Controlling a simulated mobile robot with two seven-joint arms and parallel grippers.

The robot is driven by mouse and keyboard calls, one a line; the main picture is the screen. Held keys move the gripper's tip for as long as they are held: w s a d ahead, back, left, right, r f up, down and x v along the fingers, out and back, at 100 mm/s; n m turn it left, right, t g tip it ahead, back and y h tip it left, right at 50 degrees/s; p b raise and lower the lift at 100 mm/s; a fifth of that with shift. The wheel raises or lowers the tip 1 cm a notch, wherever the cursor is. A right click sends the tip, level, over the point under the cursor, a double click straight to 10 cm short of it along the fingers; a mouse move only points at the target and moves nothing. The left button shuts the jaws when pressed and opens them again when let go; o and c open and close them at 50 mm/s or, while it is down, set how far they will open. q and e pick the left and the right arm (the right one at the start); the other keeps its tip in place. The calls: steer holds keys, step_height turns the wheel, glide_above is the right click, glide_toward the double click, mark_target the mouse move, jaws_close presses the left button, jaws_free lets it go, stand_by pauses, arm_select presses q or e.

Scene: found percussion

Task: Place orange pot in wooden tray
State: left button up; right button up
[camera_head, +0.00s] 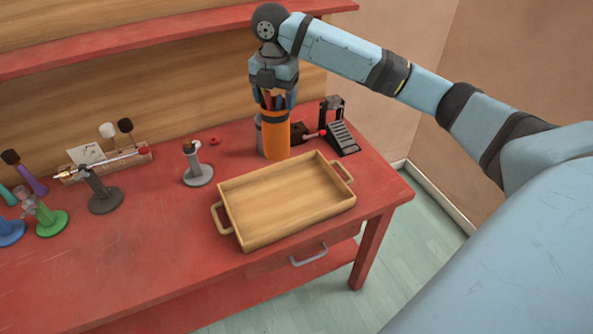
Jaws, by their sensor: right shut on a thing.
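The orange pot (275,138) is a tall orange cylinder with a dark band near its top and several coloured sticks standing in it. It is upright at the back right of the red table, just behind the wooden tray. My right gripper (274,98) points down from above and is shut at the top of the pot; its fingers partly hide the rim and the sticks. I cannot tell whether the pot touches the table. The wooden tray (240,226) is empty, with a handle at each end, near the table's front right edge. My left gripper is not in view.
A grey cylinder (259,134) stands close behind the pot. A black pedal-like device (341,138) is to its right. A grey stand (197,170) is left of the tray, with more stands and mallets farther left. A red shelf (150,34) runs above. The table's front left is clear.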

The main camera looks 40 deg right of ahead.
mark_target(283, 123)
steer(key=shift+s+d+r, duration=0.1)
steer(key=shift+s+d, duration=0.05)
steer(key=shift+d, duration=0.35)
step_height(283, 123, down, 20)
steer(key=p, duration=0.1)
steer(key=shift+d+n+p, duration=0.15)
steer(key=shift+n+p, duration=0.15)
steer(key=shift+p, duration=0.05)
steer(key=shift+s, duration=0.1)
steer(key=o, duration=1.3)
step_height(283, 123, up, 12)
steer(key=shift+r+b, duration=0.1)
steer(key=shift+b, duration=0.4)
